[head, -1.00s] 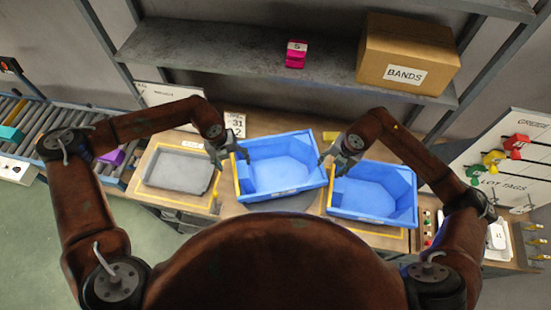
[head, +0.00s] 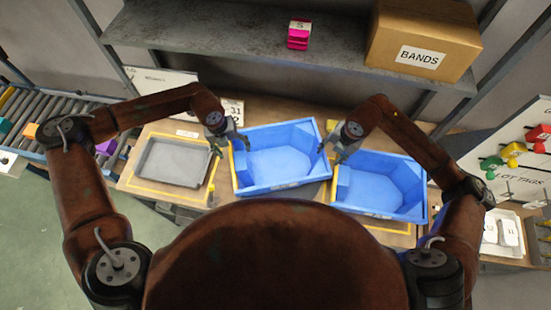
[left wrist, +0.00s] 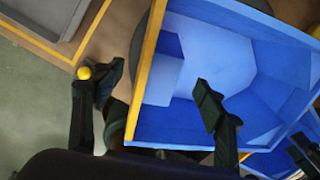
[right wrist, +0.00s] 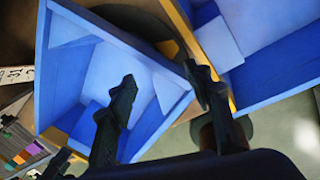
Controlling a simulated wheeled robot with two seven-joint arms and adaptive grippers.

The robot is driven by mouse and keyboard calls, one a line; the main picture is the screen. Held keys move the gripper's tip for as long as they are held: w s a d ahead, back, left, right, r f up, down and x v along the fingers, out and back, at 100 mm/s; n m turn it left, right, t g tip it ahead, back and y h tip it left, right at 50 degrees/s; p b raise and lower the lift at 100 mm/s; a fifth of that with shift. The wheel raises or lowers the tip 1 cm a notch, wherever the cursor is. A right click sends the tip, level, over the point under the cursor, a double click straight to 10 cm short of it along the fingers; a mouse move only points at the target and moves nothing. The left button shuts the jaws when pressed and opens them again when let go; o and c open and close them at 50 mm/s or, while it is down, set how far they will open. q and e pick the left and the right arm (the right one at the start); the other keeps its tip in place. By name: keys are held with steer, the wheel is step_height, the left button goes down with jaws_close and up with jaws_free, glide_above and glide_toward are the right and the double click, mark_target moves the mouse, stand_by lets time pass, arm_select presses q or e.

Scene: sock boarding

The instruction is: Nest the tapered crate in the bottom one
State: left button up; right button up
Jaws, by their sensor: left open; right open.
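Two blue tapered crates stand open side by side: a middle crate (head: 283,160) and a right crate (head: 385,190). I cannot tell which one the task calls the bottom one. My left gripper (head: 228,146) is open at the middle crate's left edge. In the left wrist view its fingers lie either side of the yellow-edged wall, one over the crate's inside (left wrist: 200,50). My right gripper (head: 335,152) is open at the middle crate's right wall, beside the right crate. In the right wrist view one finger is over the middle crate (right wrist: 110,75) and the other outside it.
A shallow grey tray (head: 172,162) lies left in a yellow outline on the bench. A shelf behind carries a cardboard box marked BANDS (head: 425,38) and a pink item (head: 299,34). A roller conveyor (head: 60,108) runs at the left. The crates leave little room between them.

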mark_target(238, 156)
arm_select(q)
steer(key=f, duration=0.5)
steer(key=d+f, duration=0.1)
steer(key=f, duration=0.1)
steer(key=shift+w+f, duration=0.15)
steer(key=shift+f, duration=0.15)
arm_select(e)
steer(key=f, duration=0.5)
steer(key=w+a+f, duration=0.1)
steer(key=f, duration=0.1)
steer(key=shift+a+f, duration=0.1)
steer(key=shift+f, duration=0.2)
steer(key=shift+s, duration=0.1)
arm_select(q)
steer(key=shift+c, duration=0.7)
arm_select(e)
steer(key=shift+c, duration=0.5)
arm_select(q)
steer(key=c, duration=1.1)
arm_select(e)
steer(key=c, duration=1.1)
arm_select(q)
steer(key=shift+d, duration=0.1)
jaws_close()
arm_select(e)
steer(key=shift+a+r, duration=0.1)
steer(key=shift+a, duration=0.05)
jaws_close()
arm_select(q)
steer(key=shift+r, duration=0.1)
